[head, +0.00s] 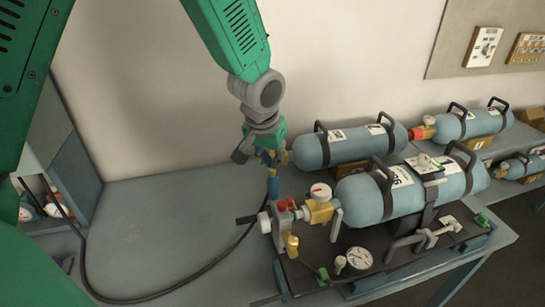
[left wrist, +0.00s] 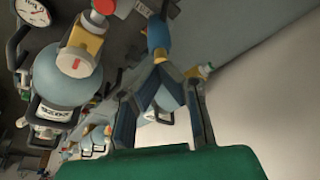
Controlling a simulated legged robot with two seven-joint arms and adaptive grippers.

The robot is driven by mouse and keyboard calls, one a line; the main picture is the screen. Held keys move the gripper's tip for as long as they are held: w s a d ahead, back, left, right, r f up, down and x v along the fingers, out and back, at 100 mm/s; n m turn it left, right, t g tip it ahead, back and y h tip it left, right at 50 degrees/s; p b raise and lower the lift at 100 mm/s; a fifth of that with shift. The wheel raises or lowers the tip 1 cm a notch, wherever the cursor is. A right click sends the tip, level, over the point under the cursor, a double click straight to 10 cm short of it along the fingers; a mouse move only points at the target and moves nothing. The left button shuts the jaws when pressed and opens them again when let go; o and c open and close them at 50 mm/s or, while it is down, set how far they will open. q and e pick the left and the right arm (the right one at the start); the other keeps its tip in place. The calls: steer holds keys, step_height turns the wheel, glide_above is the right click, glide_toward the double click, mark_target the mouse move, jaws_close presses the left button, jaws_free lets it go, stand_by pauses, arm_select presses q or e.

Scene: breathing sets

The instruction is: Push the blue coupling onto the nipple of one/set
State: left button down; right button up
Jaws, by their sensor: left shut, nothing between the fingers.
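The blue coupling (head: 272,186) stands upright above the valve block (head: 283,213) at the left end of the front breathing set, a grey-blue cylinder (head: 365,201). In the left wrist view the coupling (left wrist: 158,36) lies just beyond my fingertips, with a yellow part at its near end. My left gripper (head: 268,160) is directly above the coupling, pointing down, shut and empty. In the left wrist view the fingertips (left wrist: 160,76) meet close to the yellow part; I cannot tell whether they touch it. The nipple is hidden. My right gripper is not in view.
A pressure gauge (head: 321,191) and a red knob (head: 291,205) sit beside the coupling. A black hose (head: 185,291) loops across the bench (head: 150,222), whose left part is otherwise clear. A second cylinder (head: 352,145) lies behind; more sets stand at the right.

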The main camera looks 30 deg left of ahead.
mark_target(272, 176)
arm_select(q)
steer(key=b+x, duration=0.2)
steer(key=x, duration=0.2)
steer(key=shift+b, duration=0.4)
steer(key=shift+s, duration=0.1)
steer(key=shift+s+d+f, duration=0.2)
steer(key=shift+f, duration=0.3)
steer(key=shift+w+a+f, duration=0.1)
steer(key=shift+f, duration=0.05)
